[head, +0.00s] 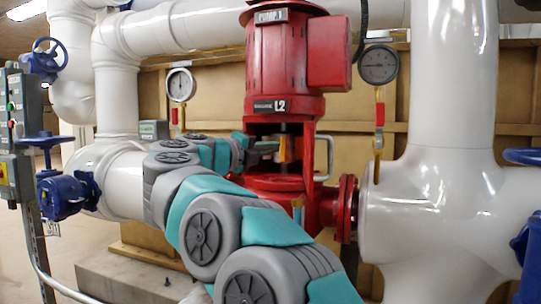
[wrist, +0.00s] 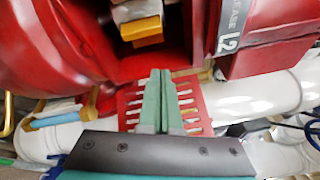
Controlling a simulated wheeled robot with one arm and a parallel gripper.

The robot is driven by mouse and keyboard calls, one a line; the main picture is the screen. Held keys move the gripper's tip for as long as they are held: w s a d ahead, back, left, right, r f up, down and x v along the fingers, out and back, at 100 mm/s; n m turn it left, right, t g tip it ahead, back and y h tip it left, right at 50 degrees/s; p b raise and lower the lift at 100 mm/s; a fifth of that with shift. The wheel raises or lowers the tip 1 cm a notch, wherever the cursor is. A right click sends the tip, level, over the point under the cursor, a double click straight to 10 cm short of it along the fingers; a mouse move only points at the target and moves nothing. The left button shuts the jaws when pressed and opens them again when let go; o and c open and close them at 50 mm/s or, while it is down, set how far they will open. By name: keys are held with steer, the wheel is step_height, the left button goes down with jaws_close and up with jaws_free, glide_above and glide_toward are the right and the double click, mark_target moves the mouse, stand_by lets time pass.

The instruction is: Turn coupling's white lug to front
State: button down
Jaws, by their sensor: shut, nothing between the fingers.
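The coupling (head: 289,148) sits in the open window of the red pump's frame, below the L2 label. In the head view an orange part and a paler part of it show. In the wrist view the coupling (wrist: 136,12) shows a pale whitish block with an orange-yellow block (wrist: 142,30) at its lower end. Whether the pale block is the white lug I cannot tell. My gripper (head: 272,147) points into the window from the left, close to the coupling. In the wrist view its green fingers (wrist: 158,75) are pressed together and empty, with a gap between them and the orange block.
The red pump body (head: 285,55) rises above the window, with red flanges (head: 346,208) at right. A red slotted plate (wrist: 205,108) lies behind my fingers. Large white pipes (head: 450,100) stand on both sides. Gauges (head: 378,65) and a blue valve (head: 65,195) are farther off.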

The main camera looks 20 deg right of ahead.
mark_target(284, 147)
steer(key=w+a+r+m+g+h+p, duration=0.1)
steer(key=a+r+m+g, duration=0.1)
steer(key=m, duration=0.8)
steer(key=w+a+r+m+g+h+p, duration=0.1)
steer(key=w+a+r+m+g+h, duration=0.15)
steer(key=m, duration=0.65)
steer(key=w+a+f+m+t+y+p, duration=0.1)
steer(key=w+a+f+m, duration=0.2)
steer(key=m, duration=0.5)
steer(key=w+a+f+m+y+p, duration=0.1)
steer(key=a+f+m, duration=0.1)
steer(key=f+m, duration=0.45)
steer(key=shift+m, duration=0.55)
steer(key=x, duration=0.3)
steer(key=r+x, duration=0.1)
steer(key=x, duration=0.2)
steer(key=b+x, duration=0.1)
steer(key=x, duration=0.2)
steer(key=shift+w+r, duration=0.1)
steer(key=shift+r, duration=0.25)
steer(key=shift+s+d+f+b, duration=0.2)
steer(key=shift+s+d+b, duration=0.3)
steer(key=shift+d+b, duration=0.35)
steer(key=shift+s+d+r, duration=0.1)
steer(key=shift+s+d, duration=0.05)
steer(key=shift+d, duration=0.25)
steer(key=shift+s+d+r, duration=0.1)
steer(key=shift+s+d, duration=0.05)
steer(key=shift+d, duration=0.3)
